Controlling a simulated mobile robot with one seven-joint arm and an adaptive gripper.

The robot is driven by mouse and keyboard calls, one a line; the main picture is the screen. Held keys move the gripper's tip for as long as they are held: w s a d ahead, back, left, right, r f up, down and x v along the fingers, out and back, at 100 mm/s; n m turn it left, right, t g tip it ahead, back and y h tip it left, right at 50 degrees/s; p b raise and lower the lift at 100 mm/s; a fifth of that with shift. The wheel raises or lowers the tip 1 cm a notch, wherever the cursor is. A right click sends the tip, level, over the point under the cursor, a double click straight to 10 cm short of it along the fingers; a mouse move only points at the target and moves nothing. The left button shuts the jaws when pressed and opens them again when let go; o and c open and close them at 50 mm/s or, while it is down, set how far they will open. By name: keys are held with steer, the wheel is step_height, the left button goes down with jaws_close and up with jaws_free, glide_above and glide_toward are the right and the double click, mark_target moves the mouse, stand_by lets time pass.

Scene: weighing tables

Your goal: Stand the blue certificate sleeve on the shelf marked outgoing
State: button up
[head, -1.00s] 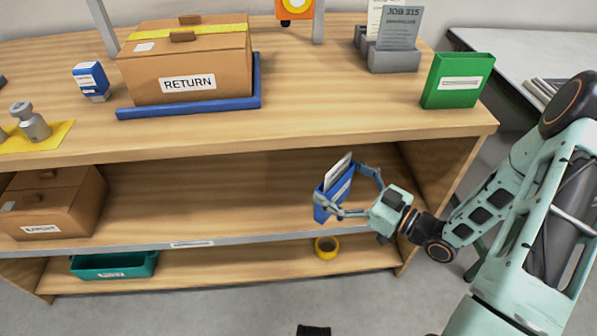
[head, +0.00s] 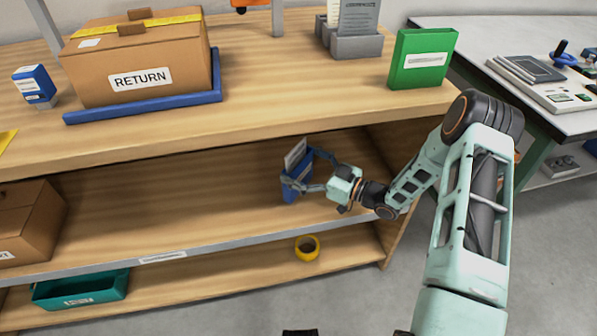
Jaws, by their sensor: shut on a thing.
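The blue certificate sleeve (head: 297,182), with white papers in its top, is upright at the middle shelf (head: 190,205) under the tabletop. My gripper (head: 306,172) is shut on it from the right, with fingers on either side of it. Part of the sleeve is hidden by the fingers. I cannot tell whether its base touches the shelf board. A white label (head: 163,257) is on the shelf's front edge, too small to read.
A brown box (head: 28,222) stands on the same shelf at left. A teal bin (head: 80,290) and yellow tape roll (head: 307,248) are on the bottom shelf. Above are the RETURN box (head: 140,55), a green sleeve (head: 422,58) and a grey holder (head: 356,46). The shelf between brown box and sleeve is clear.

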steer(key=shift+f, duration=1.05)
steer(key=shift+f, duration=0.1)
steer(key=shift+f+b, duration=0.15)
steer(key=shift+b, duration=0.3)
steer(key=o, duration=1.3)
steer(key=shift+s+d+r+p, duration=0.1)
steer(key=shift+d+r+p, duration=0.05)
steer(key=shift+r+p, duration=0.2)
steer(key=p+v, duration=0.2)
steer(key=v, duration=0.9)
steer(key=shift+s+d+f, duration=0.1)
steer(key=shift+s+d, duration=0.1)
steer(key=shift+d, duration=0.15)
